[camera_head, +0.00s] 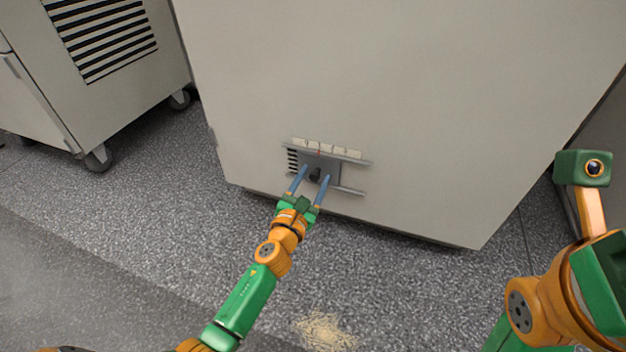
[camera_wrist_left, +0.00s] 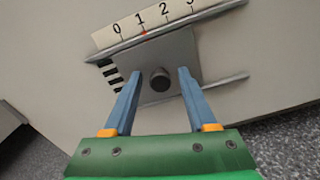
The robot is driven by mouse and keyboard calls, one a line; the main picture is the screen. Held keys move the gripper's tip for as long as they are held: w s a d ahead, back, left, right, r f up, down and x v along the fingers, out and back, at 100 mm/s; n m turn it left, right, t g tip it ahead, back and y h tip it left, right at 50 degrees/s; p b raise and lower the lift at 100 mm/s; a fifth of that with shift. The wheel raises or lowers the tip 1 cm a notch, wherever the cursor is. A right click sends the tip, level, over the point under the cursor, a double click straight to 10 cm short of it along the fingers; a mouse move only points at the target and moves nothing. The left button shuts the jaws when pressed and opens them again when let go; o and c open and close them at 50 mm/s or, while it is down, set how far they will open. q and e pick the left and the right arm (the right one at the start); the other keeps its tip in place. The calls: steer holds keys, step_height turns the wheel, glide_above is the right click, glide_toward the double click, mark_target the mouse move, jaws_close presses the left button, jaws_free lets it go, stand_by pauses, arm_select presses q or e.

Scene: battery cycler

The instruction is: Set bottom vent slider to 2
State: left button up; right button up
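The bottom vent slider is a flat grey plate (camera_head: 331,164) between two rails low on the large cabinet; it also shows in the left wrist view (camera_wrist_left: 182,47). A dark round knob (camera_wrist_left: 160,80) sticks out from it. Above the upper rail is a pale scale (camera_wrist_left: 128,28) with 0, 1, 2 and 3. A small red mark at the plate's top edge (camera_wrist_left: 145,33) stands at about 1. My left gripper (camera_head: 315,173) is open, its blue fingers on either side of the knob, with visible gaps in the left wrist view (camera_wrist_left: 160,74). My right gripper is not visible.
Black vent slots (camera_wrist_left: 113,78) show left of the plate. The large cabinet (camera_head: 400,80) has a bare front around the slider. Another cabinet on casters (camera_head: 110,110) stands at the left. The speckled floor (camera_head: 160,200) is clear except for a pale patch (camera_head: 325,331).

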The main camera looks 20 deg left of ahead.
arm_select(q)
jaws_close()
stand_by(1.2)
